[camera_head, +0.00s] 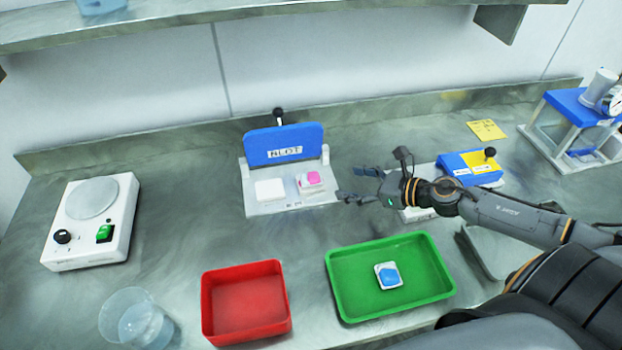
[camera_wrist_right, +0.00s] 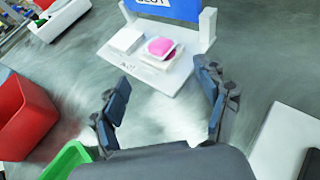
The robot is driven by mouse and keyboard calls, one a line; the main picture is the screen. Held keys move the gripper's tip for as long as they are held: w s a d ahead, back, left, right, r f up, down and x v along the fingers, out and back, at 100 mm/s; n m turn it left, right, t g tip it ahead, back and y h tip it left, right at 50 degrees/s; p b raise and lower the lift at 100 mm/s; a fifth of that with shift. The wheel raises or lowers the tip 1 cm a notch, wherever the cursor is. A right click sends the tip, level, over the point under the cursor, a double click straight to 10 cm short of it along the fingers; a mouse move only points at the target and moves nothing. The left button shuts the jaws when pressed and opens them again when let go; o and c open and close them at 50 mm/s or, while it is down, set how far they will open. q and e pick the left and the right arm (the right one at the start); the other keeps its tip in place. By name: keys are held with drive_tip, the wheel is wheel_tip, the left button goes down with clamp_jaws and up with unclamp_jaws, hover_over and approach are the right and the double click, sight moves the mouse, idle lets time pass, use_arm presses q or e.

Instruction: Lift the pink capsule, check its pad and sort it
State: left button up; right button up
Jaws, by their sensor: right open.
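The pink capsule (camera_head: 312,178) sits on a white pad on the right side of the white nest fixture (camera_head: 290,206), next to a plain white pad (camera_head: 269,189). The fixture's blue lid (camera_head: 284,145) is raised behind it. My right gripper (camera_head: 352,184) is open and empty, just right of the fixture. In the right wrist view the capsule (camera_wrist_right: 161,47) lies ahead of the open fingers (camera_wrist_right: 160,98), apart from them. The capsule's underside is hidden. My left gripper is not in view.
A red tray (camera_head: 205,305) and a green tray (camera_head: 335,275) stand in front; the green one holds a blue-topped white piece (camera_head: 388,276). A white hotplate-like device (camera_head: 95,220) and a clear beaker (camera_head: 135,322) are at left. A blue-and-yellow device (camera_head: 470,166) is behind my right arm.

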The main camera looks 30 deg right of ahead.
sight(316, 178)
drive_tip(key=p+x, duration=0.1)
drive_tip(key=x, duration=0.3)
drive_tip(key=shift+w+r, duration=0.1)
drive_tip(key=shift+w, duration=0.05)
drive_tip(key=shift+p+x, duration=0.4)
drive_tip(key=shift+x, duration=0.45)
drive_tip(key=shift+w+a, duration=0.1)
drive_tip(key=shift+a, duration=0.1)
drive_tip(key=shift+w+a+f+p, duration=0.2)
drive_tip(key=shift+w+a+p, duration=0.55)
drive_tip(key=shift+w+p, duration=0.3)
drive_tip(key=shift+w+a+f, duration=0.5)
drive_tip(key=shift+w+f, duration=0.25)
drive_tip(key=c, duration=1)
